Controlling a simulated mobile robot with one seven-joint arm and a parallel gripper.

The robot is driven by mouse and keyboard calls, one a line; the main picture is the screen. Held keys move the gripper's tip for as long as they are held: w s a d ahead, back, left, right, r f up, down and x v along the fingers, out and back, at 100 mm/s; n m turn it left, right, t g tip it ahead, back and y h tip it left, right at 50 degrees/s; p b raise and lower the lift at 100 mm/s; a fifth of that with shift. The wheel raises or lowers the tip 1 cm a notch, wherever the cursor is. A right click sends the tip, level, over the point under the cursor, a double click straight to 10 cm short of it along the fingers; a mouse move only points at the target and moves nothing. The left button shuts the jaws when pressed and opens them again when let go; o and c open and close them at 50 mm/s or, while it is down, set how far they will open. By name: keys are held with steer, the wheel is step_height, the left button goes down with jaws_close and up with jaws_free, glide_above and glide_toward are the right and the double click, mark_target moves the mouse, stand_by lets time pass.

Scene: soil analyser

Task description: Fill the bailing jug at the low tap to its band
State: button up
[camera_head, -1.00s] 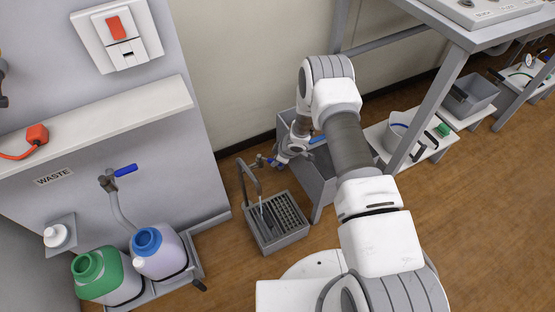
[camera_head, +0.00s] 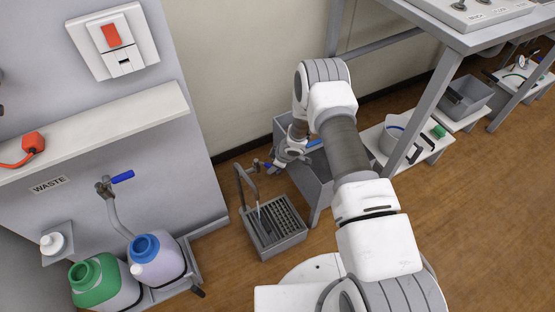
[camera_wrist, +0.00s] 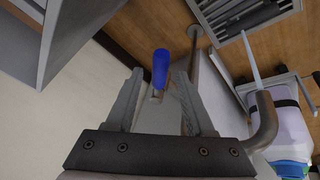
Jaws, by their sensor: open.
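The low tap, a bent grey pipe (camera_head: 250,184), stands over a grey grated drip tray (camera_head: 302,236). Its blue lever (camera_wrist: 161,68) shows between my finger tips in the wrist view. My gripper (camera_wrist: 157,76) is open, with one finger on each side of the lever; I cannot tell whether either touches it. In the head view my gripper (camera_head: 279,162) is small and partly hidden by my wrist. A pale jug-like vessel (camera_head: 391,137) with a blue band and a dark handle stands on a low white stand at right, apart from my gripper.
A grey bin (camera_head: 318,190) stands right beside the tap. A bench frame leg (camera_head: 428,110) rises in front of the low stand (camera_head: 410,167). At left are a green-topped bottle (camera_head: 92,273), a blue-capped bottle (camera_head: 155,268) and a wall tap (camera_head: 121,178). The floor at lower right is clear.

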steer(key=p+v, duration=0.5)
steer(key=v, duration=1.2)
steer(key=shift+r, duration=0.1)
